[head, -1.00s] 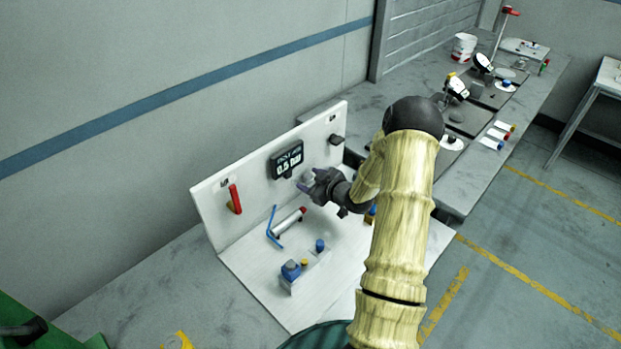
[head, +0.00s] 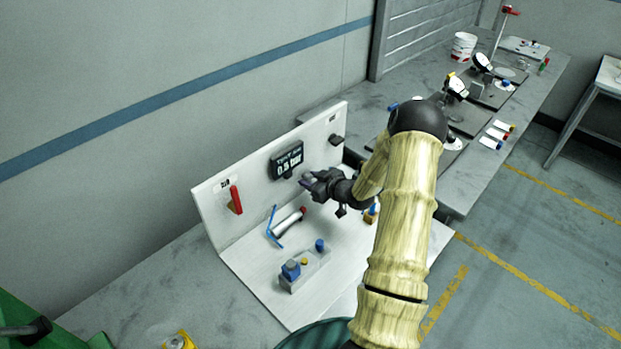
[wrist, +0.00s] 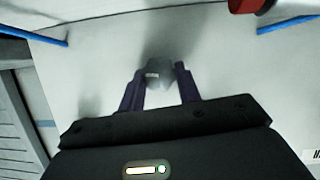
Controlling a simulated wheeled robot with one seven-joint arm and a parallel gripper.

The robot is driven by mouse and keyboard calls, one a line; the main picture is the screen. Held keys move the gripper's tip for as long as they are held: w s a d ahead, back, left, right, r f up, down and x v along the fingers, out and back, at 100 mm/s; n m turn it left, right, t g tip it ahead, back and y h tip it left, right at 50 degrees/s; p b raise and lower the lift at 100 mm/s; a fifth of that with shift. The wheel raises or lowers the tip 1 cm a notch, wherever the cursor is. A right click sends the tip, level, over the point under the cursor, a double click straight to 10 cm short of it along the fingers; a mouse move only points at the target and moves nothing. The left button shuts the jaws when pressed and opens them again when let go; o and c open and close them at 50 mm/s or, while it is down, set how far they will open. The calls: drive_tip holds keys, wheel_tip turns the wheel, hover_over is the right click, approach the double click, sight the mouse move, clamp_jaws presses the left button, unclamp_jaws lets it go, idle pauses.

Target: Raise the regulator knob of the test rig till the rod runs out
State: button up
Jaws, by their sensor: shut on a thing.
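The test rig is a white upright panel (head: 255,205) with a white base plate. Its dark display (head: 286,160) seems to read 0.5 bar. My gripper (head: 308,184) is at the panel just below the display. In the wrist view, the gripper's dark purple fingers (wrist: 158,85) are shut on a grey regulator knob (wrist: 158,73), one on each side. In the head view my gripper hides the knob. A silver cylinder (head: 287,223) with a red end lies below the display; I cannot make out its rod.
A red lever (head: 236,200) is on the panel's left and a dark knob (head: 337,140) on its right. A blue hose (head: 270,225) runs by the cylinder. A block with blue buttons (head: 291,270) stands on the base. The bench beyond holds several gauges.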

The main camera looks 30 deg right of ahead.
drive_tip(key=shift+m+y+p, duration=0.3)
drive_tip(key=shift+m+p, duration=0.05)
drive_tip(key=shift+m, duration=0.15)
drive_tip(key=o, duration=1)
drive_tip(key=shift+c, duration=0.2)
drive_tip(key=b+v, duration=0.2)
drive_tip(key=v, duration=1.5)
drive_tip(key=shift+r+b, duration=0.25)
drive_tip(key=shift+b, duration=0.15)
drive_tip(key=shift+d, duration=0.1)
